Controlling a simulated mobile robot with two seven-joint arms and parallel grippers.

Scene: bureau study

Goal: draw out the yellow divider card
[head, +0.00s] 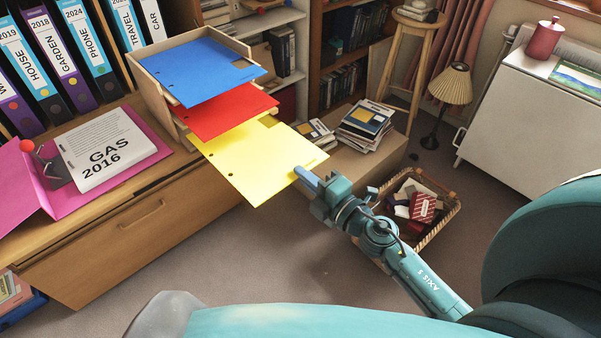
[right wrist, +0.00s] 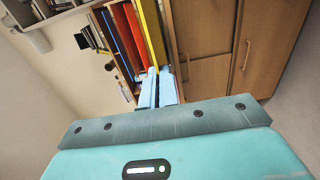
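The yellow divider card (head: 262,158) lies flat in the lowest visible level of a wooden letter tray (head: 152,98), below a red card (head: 225,110) and a blue card (head: 200,70). It juts well out over the front edge of the cabinet. My right gripper (head: 304,176) is at the card's outer edge. In the right wrist view the fingers (right wrist: 157,86) are close together, with the yellow card (right wrist: 151,35) edge-on between their tips. The card's inner end is hidden in the tray. My left gripper is not in view.
A wooden cabinet (head: 130,225) carries the tray, a pink folder (head: 108,188) with GAS 2016 papers, and a row of binders (head: 60,55). A wicker basket (head: 440,225), a low box with books (head: 365,125), a stool (head: 405,55) and a lamp (head: 450,85) stand to the right.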

